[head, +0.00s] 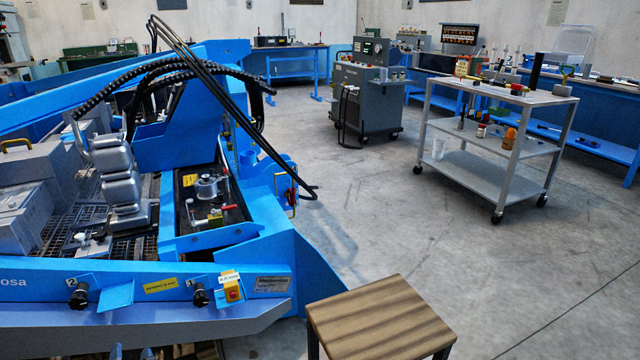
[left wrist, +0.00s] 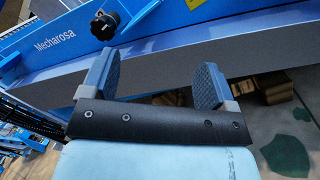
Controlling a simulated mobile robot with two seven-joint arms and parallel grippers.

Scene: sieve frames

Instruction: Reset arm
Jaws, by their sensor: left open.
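My left gripper (left wrist: 154,62) shows in the left wrist view with its two dark blue-grey fingers wide apart and nothing between them. Behind the fingers is the grey lower edge of the blue machine (left wrist: 60,50), with the lettering "Mecharosa" and a black knob (left wrist: 104,26). In the head view, only the tips of my left gripper (head: 132,352) show at the bottom edge, just below the front beam of the blue machine (head: 140,312). I cannot tell the gap between fingers and beam. My right gripper is in neither view.
A wooden-topped stool (head: 380,318) stands at the bottom middle, right of the machine. A grey cart (head: 505,95) holds bottles and tools at the right. A dark grey cabinet unit (head: 362,100) stands at the back. The concrete floor between them is clear.

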